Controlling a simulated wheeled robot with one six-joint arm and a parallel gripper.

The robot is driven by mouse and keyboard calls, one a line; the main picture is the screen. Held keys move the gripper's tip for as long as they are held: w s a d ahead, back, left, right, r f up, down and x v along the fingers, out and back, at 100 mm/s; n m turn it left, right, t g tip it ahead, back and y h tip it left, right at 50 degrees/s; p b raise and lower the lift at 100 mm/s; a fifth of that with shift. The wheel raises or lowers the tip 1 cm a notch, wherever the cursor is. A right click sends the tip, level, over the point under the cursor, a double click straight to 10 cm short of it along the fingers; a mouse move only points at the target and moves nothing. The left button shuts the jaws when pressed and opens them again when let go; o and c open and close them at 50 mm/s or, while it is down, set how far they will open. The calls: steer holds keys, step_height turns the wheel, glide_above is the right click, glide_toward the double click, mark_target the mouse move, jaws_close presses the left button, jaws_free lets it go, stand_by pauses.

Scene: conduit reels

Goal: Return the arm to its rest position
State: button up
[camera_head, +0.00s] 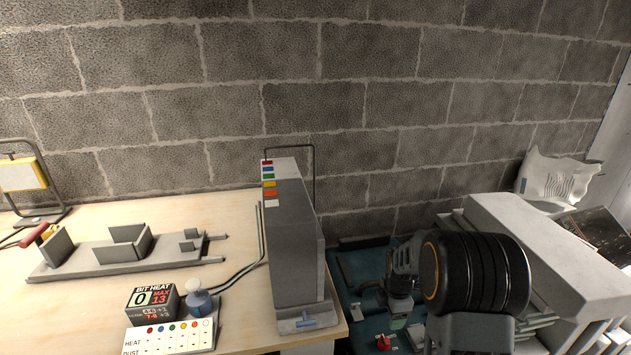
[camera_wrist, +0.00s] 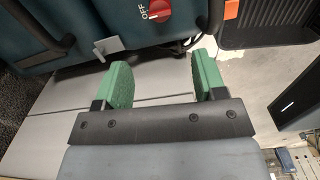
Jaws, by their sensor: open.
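My gripper (camera_wrist: 160,85) has two green-padded fingers set well apart in the wrist view, with nothing between them. Beyond them are light grey panels and a dark teal casing with a red OFF knob (camera_wrist: 156,10). In the head view my arm is at the lower right, beside the tall grey cabinet. My gripper (camera_head: 398,320) shows there only in part, low over the teal surface, and its fingertips are hard to make out.
A wooden bench (camera_head: 100,303) at left carries a grey fixture (camera_head: 125,262), a BIT HEAT box (camera_head: 153,302) and a blue bottle (camera_head: 198,298). The tall grey cabinet (camera_head: 290,240) stands at its right end. A pale grey unit (camera_head: 530,235) with a white bag (camera_head: 552,180) is at right.

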steer(key=s+a+r+m+t+p, duration=0.1)
steer(key=s+a+r+m+p, duration=0.2)
steer(key=r, duration=0.9)
steer(key=s+a+r+m+t+p, duration=0.1)
steer(key=s+a+r+m+p, duration=0.2)
steer(key=s+r+m+p, duration=0.4)
steer(key=s+a+r+m+t+p, duration=0.1)
steer(key=s+a+r+m+p, duration=0.2)
steer(key=r, duration=1.3)
steer(key=s+m+p, duration=0.3)
steer(key=m+p, duration=0.2)
steer(key=shift+a+r+t, duration=0.25)
steer(key=shift+r+t, duration=0.05)
steer(key=shift+r, duration=0.1)
